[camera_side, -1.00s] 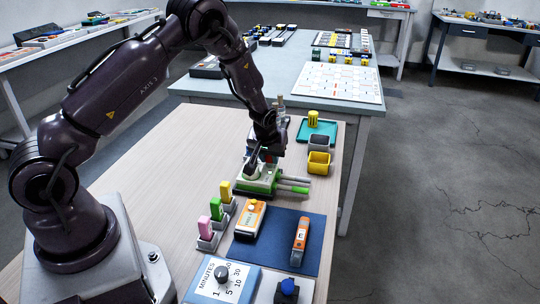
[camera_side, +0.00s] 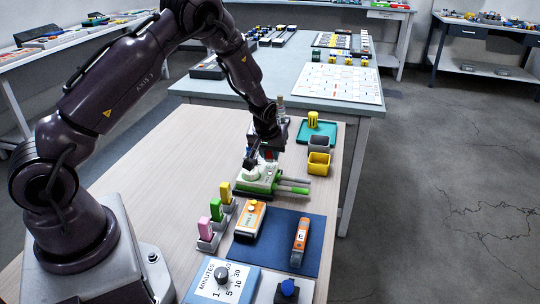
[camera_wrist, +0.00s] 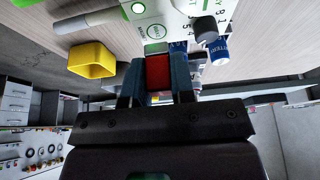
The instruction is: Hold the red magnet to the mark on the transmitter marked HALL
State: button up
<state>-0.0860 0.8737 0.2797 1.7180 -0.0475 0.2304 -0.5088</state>
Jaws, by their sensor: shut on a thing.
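My gripper (camera_side: 254,160) is over a white and green device (camera_side: 258,184) on the bench in the side view. In the wrist view my gripper (camera_wrist: 156,76) is shut on the red magnet (camera_wrist: 158,72), which sits between the two blue-grey fingers. No HALL marking is legible.
Pink, green and yellow blocks in holders stand nearer. An orange tool (camera_side: 300,240) lies on the blue mat (camera_side: 274,250).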

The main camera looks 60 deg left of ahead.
jog(key=shift+r, duration=2.65)
jog(key=shift+d, duration=0.1)
